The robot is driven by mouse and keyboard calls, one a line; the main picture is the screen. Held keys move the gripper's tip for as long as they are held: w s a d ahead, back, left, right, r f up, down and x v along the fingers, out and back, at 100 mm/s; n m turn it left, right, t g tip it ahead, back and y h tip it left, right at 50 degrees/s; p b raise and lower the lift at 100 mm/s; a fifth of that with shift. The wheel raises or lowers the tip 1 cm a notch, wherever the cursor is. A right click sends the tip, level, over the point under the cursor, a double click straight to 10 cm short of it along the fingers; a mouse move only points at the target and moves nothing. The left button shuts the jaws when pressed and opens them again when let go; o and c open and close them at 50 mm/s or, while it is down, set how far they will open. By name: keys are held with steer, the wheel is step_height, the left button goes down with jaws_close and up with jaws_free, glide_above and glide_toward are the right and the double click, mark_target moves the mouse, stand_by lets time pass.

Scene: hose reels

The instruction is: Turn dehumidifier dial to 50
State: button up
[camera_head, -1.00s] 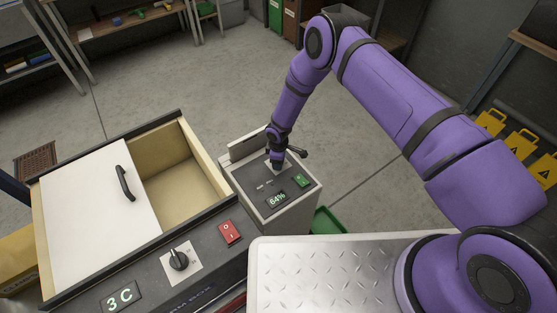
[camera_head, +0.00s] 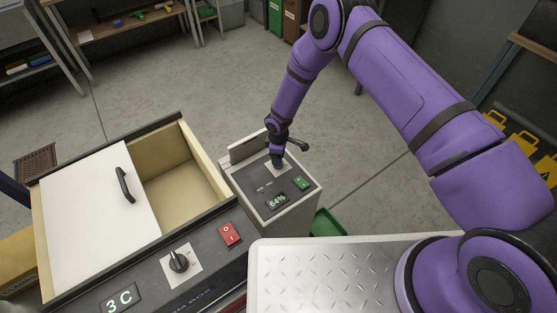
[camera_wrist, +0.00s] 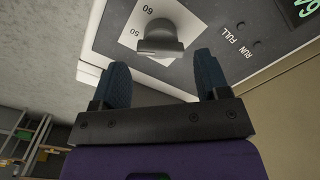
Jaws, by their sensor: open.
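The dehumidifier (camera_head: 250,187) is a grey box with a dark top panel. Its display (camera_head: 277,201) reads 64%. Its dial (camera_wrist: 160,38) is a dark round knob with a raised grip on a white plate (camera_wrist: 133,22) marked 60 and 50 in the wrist view. In the head view my gripper mostly hides the dial. My gripper (camera_wrist: 161,62) is open and empty, its two blue fingers apart. The dial lies just ahead of the fingertips, centred in the gap; I cannot tell whether they touch it.
Left of the dehumidifier is a chest freezer with a white sliding lid (camera_head: 95,210), a knob (camera_head: 179,261), a red switch (camera_head: 230,234) and a 3 C display (camera_head: 121,299). A green tray (camera_head: 327,224) sits low at right. Yellow signs (camera_head: 522,146) stand far right.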

step_height(320, 180, up, 5)
steer(key=shift+r, duration=0.35)
stand_by(0.4)
